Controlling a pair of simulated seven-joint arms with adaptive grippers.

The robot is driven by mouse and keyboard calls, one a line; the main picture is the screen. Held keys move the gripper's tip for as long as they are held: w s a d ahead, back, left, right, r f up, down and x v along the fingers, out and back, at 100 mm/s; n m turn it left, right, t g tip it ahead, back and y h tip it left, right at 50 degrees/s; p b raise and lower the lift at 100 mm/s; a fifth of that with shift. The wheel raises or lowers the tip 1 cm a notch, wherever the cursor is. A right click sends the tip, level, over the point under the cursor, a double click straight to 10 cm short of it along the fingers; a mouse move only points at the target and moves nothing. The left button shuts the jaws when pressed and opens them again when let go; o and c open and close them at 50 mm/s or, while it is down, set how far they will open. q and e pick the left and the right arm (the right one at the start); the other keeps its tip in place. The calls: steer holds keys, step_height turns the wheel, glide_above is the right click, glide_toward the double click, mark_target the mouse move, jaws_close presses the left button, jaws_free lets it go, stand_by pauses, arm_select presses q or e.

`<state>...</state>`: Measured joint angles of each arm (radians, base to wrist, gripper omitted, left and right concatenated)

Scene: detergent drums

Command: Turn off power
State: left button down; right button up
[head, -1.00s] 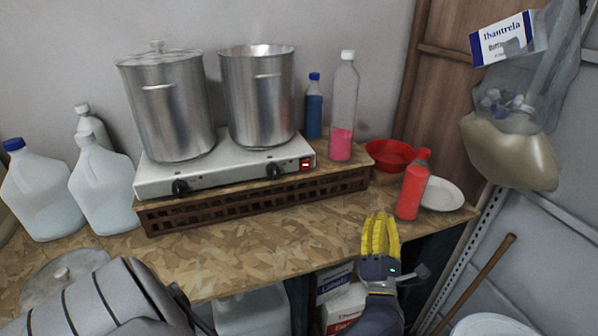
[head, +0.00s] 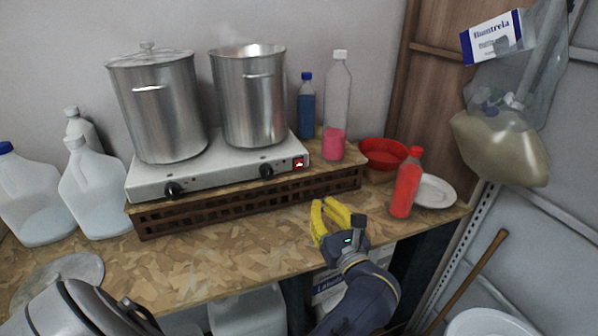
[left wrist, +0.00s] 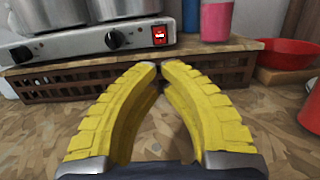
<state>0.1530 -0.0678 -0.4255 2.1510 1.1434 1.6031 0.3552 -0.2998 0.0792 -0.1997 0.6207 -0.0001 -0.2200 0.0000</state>
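A white two-burner hot plate (head: 215,170) stands on a slatted wooden rack. Its red rocker switch (head: 299,164) is at the right end of the front face, beside two black knobs. The switch also shows in the left wrist view (left wrist: 159,36), straight beyond the fingertips and unobstructed. My left gripper (head: 323,203), with yellow ribbed fingers, is in front of the rack, below and to the right of the switch and apart from it. In the left wrist view its fingertips (left wrist: 160,68) nearly meet, with nothing between them. My right gripper is not in view.
Two steel pots (head: 158,105) (head: 249,95) stand on the hot plate. A blue bottle (head: 306,110), a clear bottle with pink liquid (head: 335,110), a red bowl (head: 384,152) and a red bottle (head: 405,185) are to its right. The board in front of the rack is mostly clear.

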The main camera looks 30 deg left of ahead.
mark_target(300, 167)
arm_select(q)
steer(key=x, duration=1.4)
steer(key=shift+w, duration=0.1)
stand_by(0.3)
